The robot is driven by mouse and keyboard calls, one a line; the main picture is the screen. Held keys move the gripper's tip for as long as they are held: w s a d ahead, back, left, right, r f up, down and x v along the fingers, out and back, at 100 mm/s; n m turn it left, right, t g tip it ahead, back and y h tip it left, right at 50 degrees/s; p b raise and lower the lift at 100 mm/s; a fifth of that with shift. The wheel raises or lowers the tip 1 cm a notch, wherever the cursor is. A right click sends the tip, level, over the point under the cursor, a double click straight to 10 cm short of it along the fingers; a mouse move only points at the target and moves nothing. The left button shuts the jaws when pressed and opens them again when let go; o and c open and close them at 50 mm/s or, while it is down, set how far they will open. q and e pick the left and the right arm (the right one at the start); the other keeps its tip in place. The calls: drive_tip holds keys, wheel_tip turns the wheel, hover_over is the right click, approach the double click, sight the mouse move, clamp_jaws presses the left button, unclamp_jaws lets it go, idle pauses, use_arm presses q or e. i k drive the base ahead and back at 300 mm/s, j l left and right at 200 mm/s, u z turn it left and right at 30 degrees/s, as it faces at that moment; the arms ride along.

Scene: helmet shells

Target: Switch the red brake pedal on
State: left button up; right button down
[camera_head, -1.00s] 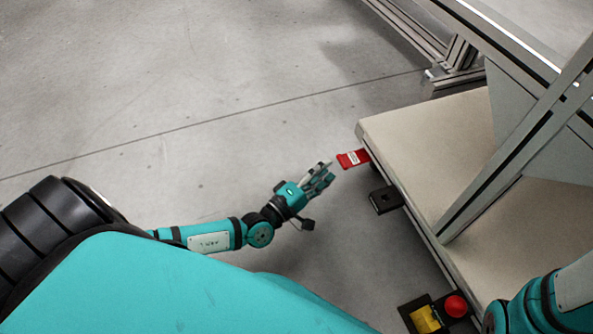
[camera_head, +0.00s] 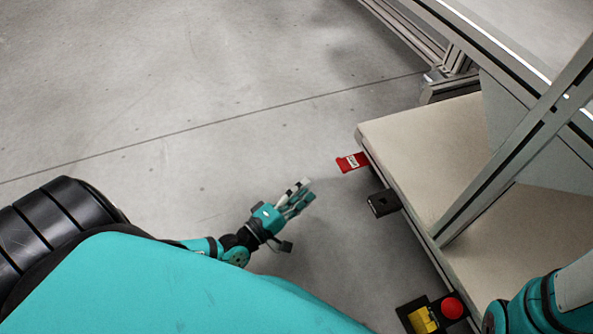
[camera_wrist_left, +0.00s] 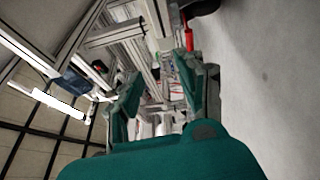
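The red brake pedal (camera_head: 352,162) sticks out from the left side of the pale table, with a white label on it. In the head view my left gripper (camera_head: 297,196) is below and left of the pedal, apart from it, with bare floor between. In the left wrist view its fingers (camera_wrist_left: 162,95) stand apart with nothing held between them. A red thing (camera_wrist_left: 188,38) at the top of that view may be the pedal, but it is small and unclear. My right arm shows at the lower right of the head view; its gripper is out of frame.
The table (camera_head: 420,140) has metal frame posts rising from it. A black bracket (camera_head: 383,203) juts from its side below the pedal. A red button (camera_head: 452,307) and a yellow block (camera_head: 423,320) sit farther down. The floor to the left is clear.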

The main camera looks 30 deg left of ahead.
sight(350, 162)
drive_tip(key=k+j, duration=0.2)
drive_tip(key=k, duration=0.3)
drive_tip(key=k+j, duration=0.2)
drive_tip(key=k, duration=0.25)
